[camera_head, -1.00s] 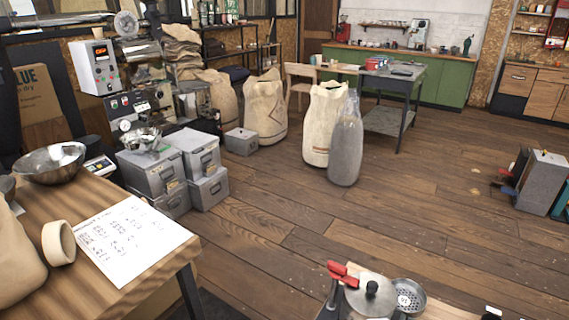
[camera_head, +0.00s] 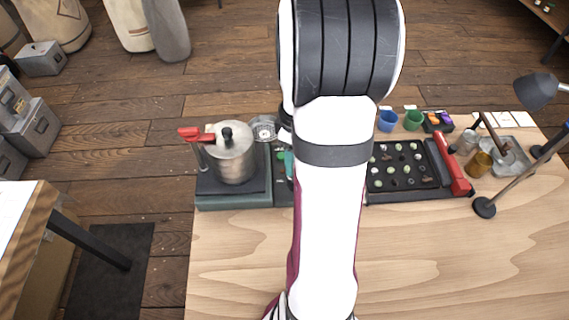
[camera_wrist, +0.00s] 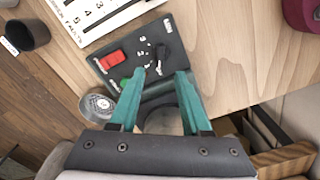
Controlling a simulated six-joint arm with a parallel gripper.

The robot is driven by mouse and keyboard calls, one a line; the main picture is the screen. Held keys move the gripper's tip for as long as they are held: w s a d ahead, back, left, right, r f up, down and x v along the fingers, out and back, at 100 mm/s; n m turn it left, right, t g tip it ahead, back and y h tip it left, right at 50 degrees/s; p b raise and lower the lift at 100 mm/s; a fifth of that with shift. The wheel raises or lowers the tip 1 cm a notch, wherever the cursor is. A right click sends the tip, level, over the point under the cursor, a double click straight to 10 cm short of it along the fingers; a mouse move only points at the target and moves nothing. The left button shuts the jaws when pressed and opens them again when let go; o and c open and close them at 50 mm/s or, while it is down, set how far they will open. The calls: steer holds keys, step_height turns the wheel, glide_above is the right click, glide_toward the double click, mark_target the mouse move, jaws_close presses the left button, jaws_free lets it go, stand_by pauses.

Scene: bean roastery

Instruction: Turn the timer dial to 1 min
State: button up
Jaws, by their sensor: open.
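The timer dial (camera_wrist: 161,52) is a black knob on a dark panel (camera_wrist: 130,48) in the wrist view, with small white marks around it. I cannot tell which mark it points to. My gripper (camera_wrist: 160,73) has two teal fingers, spread apart and empty, with their tips just short of the dial in the picture. I cannot tell the height between them. In the head view my arm hides the dial and most of the panel.
A red switch (camera_wrist: 112,60) sits beside the dial. A lidded metal pot (camera_head: 232,152) with a red handle stands on a dark base. A round strainer (camera_head: 264,128) is near it. A dark tray of small pieces (camera_head: 403,165) lies right. The table front (camera_head: 240,265) is clear.

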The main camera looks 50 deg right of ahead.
step_height(320, 180, down, 8)
steer(key=shift+r, duration=0.1)
jaws_close()
stand_by(0.4)
